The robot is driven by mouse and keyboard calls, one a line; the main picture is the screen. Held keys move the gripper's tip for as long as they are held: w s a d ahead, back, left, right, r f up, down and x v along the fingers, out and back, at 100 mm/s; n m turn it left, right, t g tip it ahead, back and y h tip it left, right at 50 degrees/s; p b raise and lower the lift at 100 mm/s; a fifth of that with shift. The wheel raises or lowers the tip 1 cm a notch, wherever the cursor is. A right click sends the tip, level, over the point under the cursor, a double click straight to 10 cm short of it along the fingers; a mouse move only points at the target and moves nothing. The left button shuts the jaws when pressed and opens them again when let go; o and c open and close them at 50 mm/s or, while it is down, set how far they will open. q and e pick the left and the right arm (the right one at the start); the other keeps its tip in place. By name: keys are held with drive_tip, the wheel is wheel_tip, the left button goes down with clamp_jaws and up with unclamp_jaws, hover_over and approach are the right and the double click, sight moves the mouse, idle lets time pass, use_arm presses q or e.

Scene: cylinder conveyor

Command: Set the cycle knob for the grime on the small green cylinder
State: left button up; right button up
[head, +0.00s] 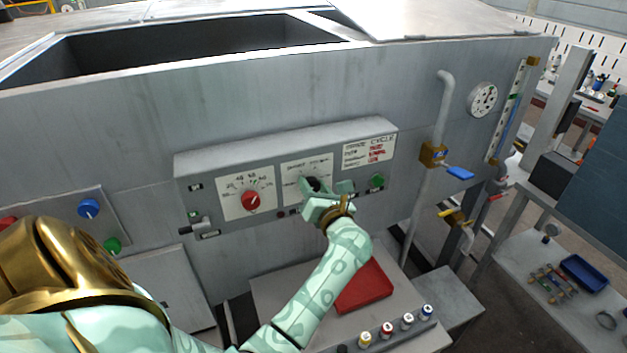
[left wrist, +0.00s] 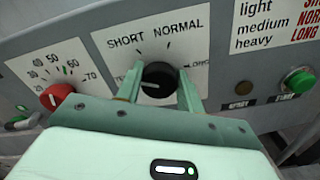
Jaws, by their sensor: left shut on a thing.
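The black cycle knob (head: 314,184) sits on a white dial plate on the control panel. In the left wrist view the knob (left wrist: 159,78) has a white pointer line toward the left, near a partly hidden label. SHORT and NORMAL are above it, LONG at its right. My left gripper (head: 322,192) is shut on the knob, one finger on each side; the left wrist view shows the fingers (left wrist: 159,86) too. I cannot make out a small green cylinder. My right gripper is not in view.
A card (left wrist: 278,24) pairs light, medium and heavy with SHORT, NORMAL and LONG. A red temperature knob (left wrist: 56,96) is left, a green button (left wrist: 298,81) right. Below are a red tray (head: 366,288) and a rack (head: 375,341) with several capped cylinders. A blue-handled valve (head: 459,173) juts out right.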

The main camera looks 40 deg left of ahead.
use_arm(q)
drive_tip(key=m+p, duration=0.2)
drive_tip(key=m, duration=0.1)
drive_tip(key=shift+r+m+p, duration=0.1)
drive_tip(key=shift+m+p, duration=0.2)
drive_tip(key=shift+w+m+p, duration=0.1)
drive_tip(key=shift+m+p, duration=0.9)
drive_tip(key=shift+m, duration=0.5)
drive_tip(key=shift+f, duration=0.2)
drive_tip(key=o, duration=1)
